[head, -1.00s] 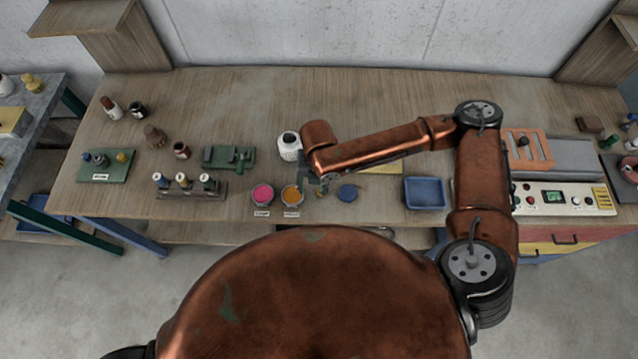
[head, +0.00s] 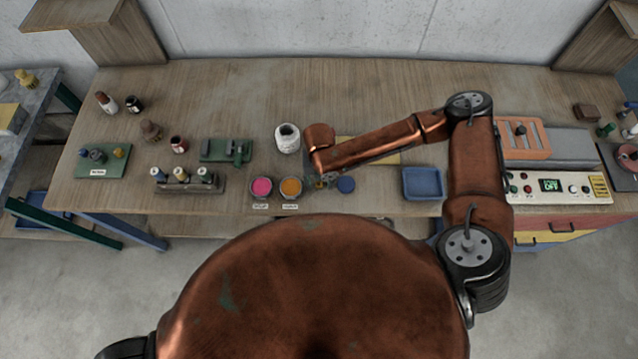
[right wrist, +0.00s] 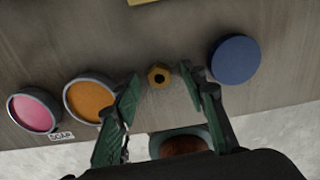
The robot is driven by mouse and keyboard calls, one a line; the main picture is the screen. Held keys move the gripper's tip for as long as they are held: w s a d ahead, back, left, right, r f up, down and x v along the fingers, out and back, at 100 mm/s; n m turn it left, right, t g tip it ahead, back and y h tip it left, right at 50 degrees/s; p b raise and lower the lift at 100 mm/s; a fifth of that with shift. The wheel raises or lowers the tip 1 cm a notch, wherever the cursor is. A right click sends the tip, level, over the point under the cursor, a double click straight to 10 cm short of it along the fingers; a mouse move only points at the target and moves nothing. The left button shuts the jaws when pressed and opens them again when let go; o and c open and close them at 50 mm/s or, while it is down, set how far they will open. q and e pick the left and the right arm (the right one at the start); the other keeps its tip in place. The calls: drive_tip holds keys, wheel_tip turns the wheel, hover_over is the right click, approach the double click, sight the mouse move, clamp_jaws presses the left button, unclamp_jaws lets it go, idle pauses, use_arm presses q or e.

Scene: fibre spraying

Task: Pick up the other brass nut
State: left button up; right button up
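A brass nut (right wrist: 159,77) with a dark hole lies on the wooden bench in the right wrist view. It lies between the orange pot and a round blue lid. My right gripper (right wrist: 166,92) is open, with its two green-padded fingers on either side of the nut in the picture and nothing held. I cannot tell the height of the fingertips above the bench. In the head view the right gripper (head: 318,176) reaches down beside the orange pot, and the nut is mostly hidden there. My left gripper is in no view.
An orange pot (head: 291,187) and a pink pot (head: 261,188) stand just left of the gripper. The blue lid (head: 346,185) lies close on its right. A white jar (head: 287,138) stands behind. A blue tray (head: 422,184) sits farther right, with clear bench between.

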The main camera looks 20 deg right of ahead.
sight(319, 183)
drive_tip(key=shift+c, duration=0.6)
clamp_jaws()
drive_tip(key=shift+r, duration=0.1)
drive_tip(key=shift+r, duration=0.35)
wheel_tip(319, 183, up, 2)
drive_tip(key=shift+w+r, duration=0.1)
drive_tip(key=shift+r, duration=0.05)
drive_tip(key=s+a+r+p, duration=0.2)
drive_tip(key=s+r+p, duration=0.5)
drive_tip(key=s+r, duration=0.3)
drive_tip(key=s, duration=0.4)
drive_tip(key=shift+a+p, duration=0.2)
drive_tip(key=shift+p, duration=0.1)
